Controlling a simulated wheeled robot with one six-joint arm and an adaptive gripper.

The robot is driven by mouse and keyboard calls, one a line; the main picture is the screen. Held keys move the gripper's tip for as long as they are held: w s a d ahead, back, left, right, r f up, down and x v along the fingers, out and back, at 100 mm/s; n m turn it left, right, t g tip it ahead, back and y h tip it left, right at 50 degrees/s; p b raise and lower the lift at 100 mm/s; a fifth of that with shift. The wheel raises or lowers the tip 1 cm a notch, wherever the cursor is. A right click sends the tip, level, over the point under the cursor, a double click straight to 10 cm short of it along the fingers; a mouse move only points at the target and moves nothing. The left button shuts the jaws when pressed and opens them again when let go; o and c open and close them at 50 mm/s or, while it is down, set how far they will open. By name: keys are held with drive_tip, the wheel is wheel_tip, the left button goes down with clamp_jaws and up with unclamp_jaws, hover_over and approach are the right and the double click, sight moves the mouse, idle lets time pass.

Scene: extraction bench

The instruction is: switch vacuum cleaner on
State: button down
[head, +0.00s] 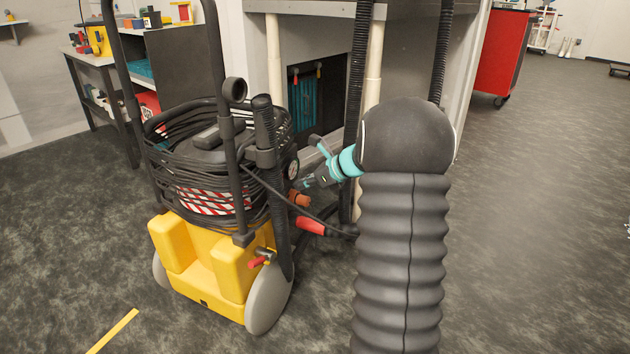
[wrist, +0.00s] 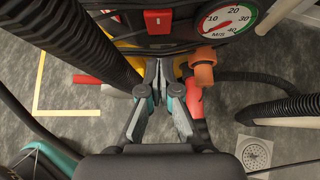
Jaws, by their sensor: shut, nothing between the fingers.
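The vacuum cleaner (head: 215,255) has a yellow base, grey wheels and a dark drum wrapped in black cable and hose. It stands upright at the left of the head view. In the wrist view its dark panel carries a round gauge (wrist: 228,20) and a small red rectangular part (wrist: 158,20), which may be the switch; I cannot tell. My gripper (head: 306,185) is at the right side of the cleaner, below the gauge. In the wrist view my gripper (wrist: 160,66) is shut and empty, its tips below the red part. I cannot tell whether they touch the cleaner.
An orange fitting (wrist: 202,68) is close to the right of my fingers, with a red part (wrist: 194,98) below it. A thick black hose (wrist: 85,45) runs along the left. A grey bench (head: 300,60) stands behind the cleaner. Open floor (head: 530,220) lies right.

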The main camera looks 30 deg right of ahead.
sight(281, 176)
drive_tip(key=shift+w+a+r, duration=0.15)
drive_tip(key=shift+w+a, duration=0.45)
drive_tip(key=shift+w, duration=0.25)
drive_tip(key=shift+w+a+r, duration=0.15)
drive_tip(key=shift+w+a, duration=0.45)
drive_tip(key=shift+w, duration=0.2)
drive_tip(key=shift+r+p, duration=0.15)
drive_tip(key=shift+p, duration=0.15)
drive_tip(key=shift+w+a+r+g+p, duration=0.2)
drive_tip(key=shift+r+g+p, duration=0.1)
drive_tip(key=shift+p, duration=0.9)
drive_tip(key=shift+f+h+p, duration=0.1)
drive_tip(key=shift+h+p, duration=0.2)
drive_tip(key=shift+p, duration=0.05)
drive_tip(key=shift+f+b, duration=0.25)
drive_tip(key=shift+b, duration=0.1)
drive_tip(key=shift+r, duration=0.15)
drive_tip(key=shift+r+p, duration=0.7)
drive_tip(key=shift+p, duration=0.15)
